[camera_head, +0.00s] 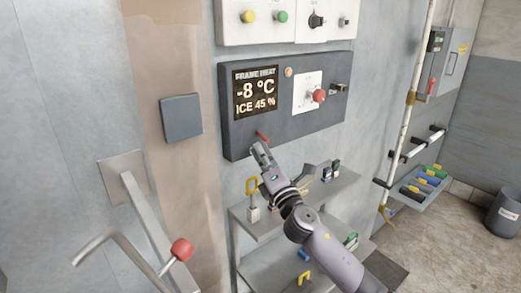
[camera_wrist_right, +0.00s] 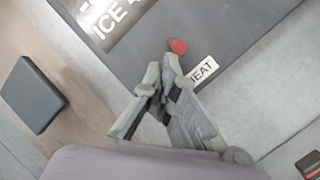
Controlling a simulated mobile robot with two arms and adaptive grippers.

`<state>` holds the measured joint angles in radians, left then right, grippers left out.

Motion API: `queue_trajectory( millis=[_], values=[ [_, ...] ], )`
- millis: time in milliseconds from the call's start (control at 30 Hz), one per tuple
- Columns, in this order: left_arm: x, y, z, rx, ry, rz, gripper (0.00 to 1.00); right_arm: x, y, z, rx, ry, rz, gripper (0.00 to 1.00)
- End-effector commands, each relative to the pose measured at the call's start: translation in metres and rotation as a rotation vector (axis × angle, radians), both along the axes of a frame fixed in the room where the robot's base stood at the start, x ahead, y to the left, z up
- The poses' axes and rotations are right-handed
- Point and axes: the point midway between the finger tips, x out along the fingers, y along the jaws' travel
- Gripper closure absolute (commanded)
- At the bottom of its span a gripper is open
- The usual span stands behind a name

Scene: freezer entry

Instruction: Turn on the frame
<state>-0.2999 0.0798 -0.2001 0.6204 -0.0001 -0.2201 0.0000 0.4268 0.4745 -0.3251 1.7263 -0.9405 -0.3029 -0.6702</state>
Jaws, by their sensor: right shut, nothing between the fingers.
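The dark frame heat panel (camera_head: 240,133) is on the wall, and its display (camera_head: 256,92) reads FRAME HEAT, -8 °C, ICE 45 %. A small red switch lever (camera_head: 262,136) sticks out near the panel's lower left edge. It also shows in the right wrist view (camera_wrist_right: 178,46), beside a white label (camera_wrist_right: 204,71) reading "HEAT", partly hidden by a finger. My right gripper (camera_head: 258,150) is shut and empty, just below the red lever. In the right wrist view its fingertips (camera_wrist_right: 163,66) are close to the lever; I cannot tell whether they touch. My left gripper is not in view.
A red knob (camera_head: 319,96) on a white plate is on the panel's right side. A shelf (camera_head: 345,180) with a yellow padlock (camera_head: 252,187) stands below. A door handle with a red knob (camera_head: 182,249) projects at lower left. A grey square plate (camera_head: 181,118) is left of the panel.

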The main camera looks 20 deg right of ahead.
Motion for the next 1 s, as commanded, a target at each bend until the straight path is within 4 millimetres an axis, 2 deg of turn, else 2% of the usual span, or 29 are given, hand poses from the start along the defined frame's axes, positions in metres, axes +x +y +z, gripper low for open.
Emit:
queue_trajectory(
  millis=[600,1000],
  values=[
    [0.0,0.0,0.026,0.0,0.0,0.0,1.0,-0.004,-0.002,0.029,0.001,-0.001,-0.002,1.0],
    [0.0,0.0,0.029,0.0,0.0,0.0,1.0,-0.004,-0.002,0.034,0.001,-0.001,-0.002,1.0]
  ],
)
